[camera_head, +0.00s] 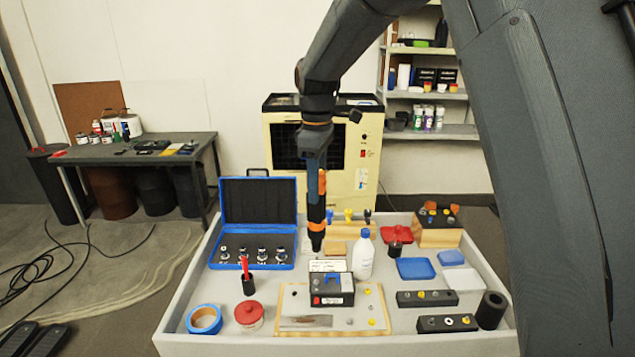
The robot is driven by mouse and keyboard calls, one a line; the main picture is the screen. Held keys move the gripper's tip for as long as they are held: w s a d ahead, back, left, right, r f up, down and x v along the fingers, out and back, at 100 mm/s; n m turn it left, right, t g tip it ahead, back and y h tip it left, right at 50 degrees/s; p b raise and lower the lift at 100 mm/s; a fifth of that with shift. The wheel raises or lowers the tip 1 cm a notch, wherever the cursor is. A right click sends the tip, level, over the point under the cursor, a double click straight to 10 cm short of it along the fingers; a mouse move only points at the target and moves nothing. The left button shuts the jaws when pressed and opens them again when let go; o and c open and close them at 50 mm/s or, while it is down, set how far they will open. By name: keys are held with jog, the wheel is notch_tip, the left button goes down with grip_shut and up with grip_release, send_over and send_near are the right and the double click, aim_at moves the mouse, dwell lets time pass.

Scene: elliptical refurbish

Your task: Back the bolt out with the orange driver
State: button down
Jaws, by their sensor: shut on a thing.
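My gripper (317,175) points down over the table and is shut on the orange driver (316,213). The driver is orange with dark bands and hangs upright. Its dark lower end is behind or above a white label card near the black box; I cannot tell if it touches anything. The black box (343,298) has a red spot and a blue part on it, and it sits on a wooden board (375,319) in the front middle. I cannot make out which small piece is the bolt; several small metal and yellow pieces lie on the board.
The grey-rimmed table (180,318) holds an open blue socket case (258,190), a white bottle (363,258) close right of the driver, blue tape (204,318), a red-lidded jar (249,314) and dark blocks (427,298). A cream machine (365,160) stands behind.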

aim_at(317, 216)
jog(key=shift+f+b, duration=1.85)
jog(key=shift+f, duration=1.25)
jog(key=shift+f+b, duration=0.3)
jog(key=shift+f, duration=1.25)
jog(key=shift+s+r+p, duration=0.1)
jog(key=shift+r+p, duration=0.3)
dwell(2.0)
jog(key=shift+f, duration=0.15)
dwell(0.8)
